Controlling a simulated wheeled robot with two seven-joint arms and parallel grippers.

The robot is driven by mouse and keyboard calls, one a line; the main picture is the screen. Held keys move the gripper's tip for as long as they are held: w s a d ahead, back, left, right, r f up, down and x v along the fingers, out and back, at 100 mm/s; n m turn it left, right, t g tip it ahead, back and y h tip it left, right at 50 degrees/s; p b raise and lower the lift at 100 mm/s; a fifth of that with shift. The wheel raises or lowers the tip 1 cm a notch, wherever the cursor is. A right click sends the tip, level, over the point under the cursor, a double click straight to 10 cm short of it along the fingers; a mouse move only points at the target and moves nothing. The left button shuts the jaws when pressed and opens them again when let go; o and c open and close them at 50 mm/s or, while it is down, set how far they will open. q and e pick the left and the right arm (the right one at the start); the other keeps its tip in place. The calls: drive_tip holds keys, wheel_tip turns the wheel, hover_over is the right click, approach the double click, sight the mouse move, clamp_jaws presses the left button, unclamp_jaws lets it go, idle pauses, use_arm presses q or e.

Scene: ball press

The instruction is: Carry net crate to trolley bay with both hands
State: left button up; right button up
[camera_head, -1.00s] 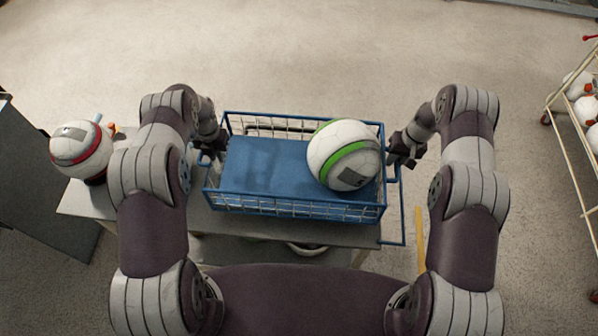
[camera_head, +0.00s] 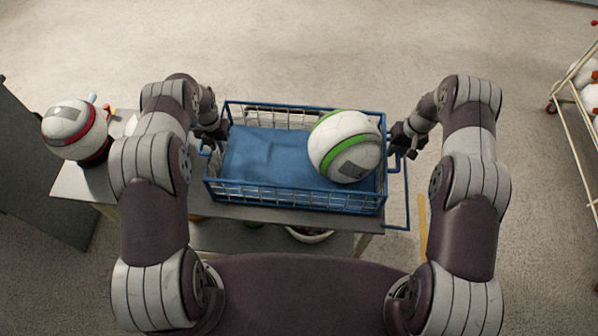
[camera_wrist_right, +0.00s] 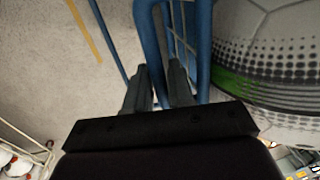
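The net crate (camera_head: 295,194) is a blue-framed wire basket with a blue floor, over the table in front of me in the head view. A white ball with a green band (camera_head: 345,146) lies in its right half. My left gripper (camera_head: 213,138) is at the crate's left end handle and looks shut on it, though its fingertips are partly hidden. My right gripper (camera_head: 403,147) is at the right end handle. In the right wrist view its fingers (camera_wrist_right: 160,85) close around the blue handle bar. The trolley (camera_head: 573,125) stands at the right edge; its bay is mostly cut off.
The grey table (camera_head: 80,188) is under the crate. A white and red ball (camera_head: 74,130) sits on a dark stand at its left end. A bowl (camera_head: 310,235) shows below the table front. Open floor (camera_head: 300,50) lies beyond and to the right.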

use_arm(q)
drive_tip(key=o, duration=0.3)
drive_tip(key=shift+r, duration=0.1)
use_arm(e)
drive_tip(key=o, duration=0.3)
drive_tip(key=shift+r, duration=0.1)
use_arm(q)
wheel_tip(320, 180, up, 12)
drive_tip(key=shift+f, duration=0.25)
use_arm(e)
drive_tip(key=shift+s, duration=0.1)
use_arm(q)
drive_tip(key=shift+r, duration=0.25)
use_arm(e)
drive_tip(key=shift+r, duration=0.25)
wheel_tip(320, 180, up, 11)
drive_tip(key=d, duration=0.2)
drive_tip(key=shift+r, duration=0.15)
drive_tip(key=shift+d, duration=0.1)
